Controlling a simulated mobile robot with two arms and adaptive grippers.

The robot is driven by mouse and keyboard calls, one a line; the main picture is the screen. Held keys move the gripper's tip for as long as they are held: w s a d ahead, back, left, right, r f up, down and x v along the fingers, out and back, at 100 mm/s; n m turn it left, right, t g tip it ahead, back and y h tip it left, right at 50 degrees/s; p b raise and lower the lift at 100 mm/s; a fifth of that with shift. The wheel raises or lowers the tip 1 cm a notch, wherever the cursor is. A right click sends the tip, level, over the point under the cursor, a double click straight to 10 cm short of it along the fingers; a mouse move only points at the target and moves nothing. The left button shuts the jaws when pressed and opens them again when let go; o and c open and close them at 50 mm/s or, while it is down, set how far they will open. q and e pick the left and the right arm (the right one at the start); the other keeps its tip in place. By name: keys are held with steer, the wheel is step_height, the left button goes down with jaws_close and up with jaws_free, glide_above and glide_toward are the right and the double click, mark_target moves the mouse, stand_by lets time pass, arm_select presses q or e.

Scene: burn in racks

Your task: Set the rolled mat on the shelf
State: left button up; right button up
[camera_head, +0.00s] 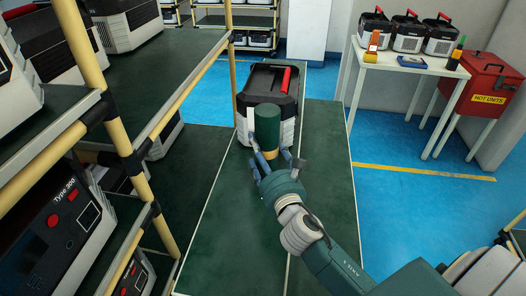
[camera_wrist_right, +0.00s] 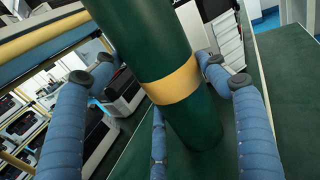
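The rolled mat (camera_head: 267,122) is a dark green cylinder with a yellow band. It is roughly upright above the green bench, in front of a black and white unit. Whether its lower end touches the bench is hidden. My right gripper (camera_head: 272,160) is at its near side. In the right wrist view the mat (camera_wrist_right: 190,110) lies between my spread blue fingers (camera_wrist_right: 160,95), with gaps visible beside it; the fingers look open, and firm contact does not show. The rack's green shelf (camera_head: 165,68) is at the left. My left gripper is not in view.
The black and white unit (camera_head: 283,80) with a red handle stands on the green bench (camera_head: 325,175). Yellow rack posts (camera_head: 80,45) and several units line the left. A white table (camera_head: 400,60) and a red bin (camera_head: 487,83) are at the right. The bench's right part is clear.

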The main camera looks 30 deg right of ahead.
steer(key=o, duration=0.3)
